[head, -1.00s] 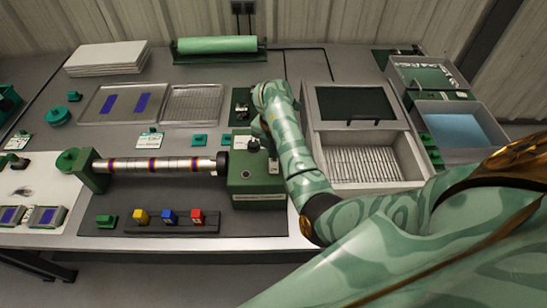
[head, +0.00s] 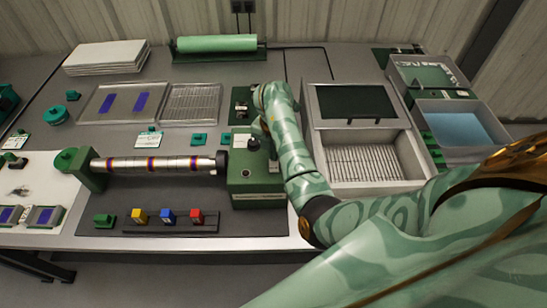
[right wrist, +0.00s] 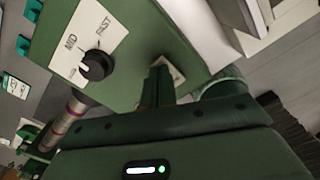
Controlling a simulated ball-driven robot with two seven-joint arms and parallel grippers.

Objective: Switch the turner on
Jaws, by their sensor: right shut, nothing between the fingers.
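The turner is a green headstock box (head: 256,184) with a banded metal roller (head: 155,165) running left from it to a green end support (head: 85,169). The box's top also shows in the right wrist view (right wrist: 125,70), with a black dial knob (right wrist: 97,65) on a white plate marked MID and FAST. My right gripper (head: 270,158) is over the right part of the box top, partly hidden by its own arm. In the right wrist view its fingers (right wrist: 160,78) are shut and empty, in front of a second small white plate (right wrist: 174,68). They hide whatever sits there. My left gripper is out of view.
Yellow, blue and red blocks (head: 168,216) stand on a dark strip in front of the roller. An open grey tray (head: 400,160) with a ribbed floor lies right of my forearm. A green roll (head: 217,45) lies at the back.

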